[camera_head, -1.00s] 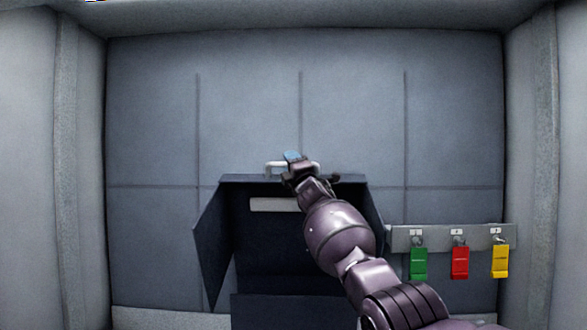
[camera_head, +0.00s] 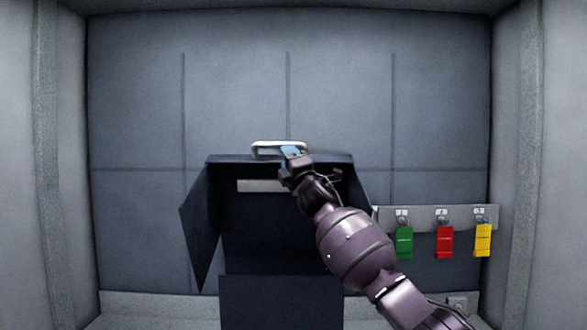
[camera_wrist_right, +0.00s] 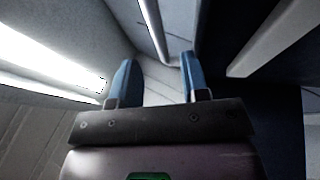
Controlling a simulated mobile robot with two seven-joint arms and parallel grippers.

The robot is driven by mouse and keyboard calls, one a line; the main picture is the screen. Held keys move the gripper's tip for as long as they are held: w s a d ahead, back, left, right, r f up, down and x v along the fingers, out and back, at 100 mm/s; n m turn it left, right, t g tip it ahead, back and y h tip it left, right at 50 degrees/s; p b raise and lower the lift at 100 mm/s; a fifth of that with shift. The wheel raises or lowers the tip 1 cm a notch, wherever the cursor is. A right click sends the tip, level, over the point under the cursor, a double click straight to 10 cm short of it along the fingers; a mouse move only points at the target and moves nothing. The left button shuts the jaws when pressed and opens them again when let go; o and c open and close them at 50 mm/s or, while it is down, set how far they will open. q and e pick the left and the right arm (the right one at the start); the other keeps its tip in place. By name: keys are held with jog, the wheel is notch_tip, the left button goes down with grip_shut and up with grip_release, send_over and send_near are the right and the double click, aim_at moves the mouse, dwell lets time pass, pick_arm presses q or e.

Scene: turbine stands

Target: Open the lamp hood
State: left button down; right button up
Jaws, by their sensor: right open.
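The lamp hood (camera_head: 191,234) is a dark navy box on the back wall, its front showing a dark hollow with a pale strip inside. A white bar handle (camera_head: 262,147) stands at its top edge. My right gripper (camera_head: 291,153), with blue fingertips, is at the right part of this handle. In the right wrist view, the two blue fingers (camera_wrist_right: 156,75) are spread apart. A pale bar, seemingly the handle (camera_wrist_right: 153,25), shows beyond and between them; I cannot tell if they touch it. My left gripper is not in view.
A grey rail (camera_head: 421,218) right of the hood carries green (camera_head: 404,243), red (camera_head: 445,242) and yellow (camera_head: 483,240) tags. Grey side walls stand left and right. The panelled wall (camera_head: 240,90) above the hood is clear.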

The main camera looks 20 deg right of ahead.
jog(key=shift+v, duration=1.6)
jog(key=s+a+f+m+y, duration=0.1)
jog(key=s+a+m+y, duration=0.1)
jog(key=s+a+m, duration=0.3)
jog(key=s+d+f+m+g+h, duration=0.15)
jog(key=s+f+m, duration=0.25)
jog(key=f, duration=0.8)
jog(key=s+d+f+m+g, duration=0.1)
jog(key=s+f+m+g, duration=0.2)
jog(key=f, duration=0.8)
jog(key=s+d+f+m+g+h, duration=0.15)
jog(key=s+f+m, duration=0.3)
jog(key=f, duration=0.75)
jog(key=s+d+f+m+g+h, duration=0.1)
jog(key=s+d+f+m+g, duration=0.1)
jog(key=s+f, duration=1.2)
jog(key=s+d+f+m+g+h, duration=0.2)
jog(key=s+d+f+m+g, duration=0.1)
jog(key=s+f, duration=1.1)
jog(key=s+d+g, duration=0.1)
jog(key=s, duration=0.3)
jog(key=shift+d, duration=0.35)
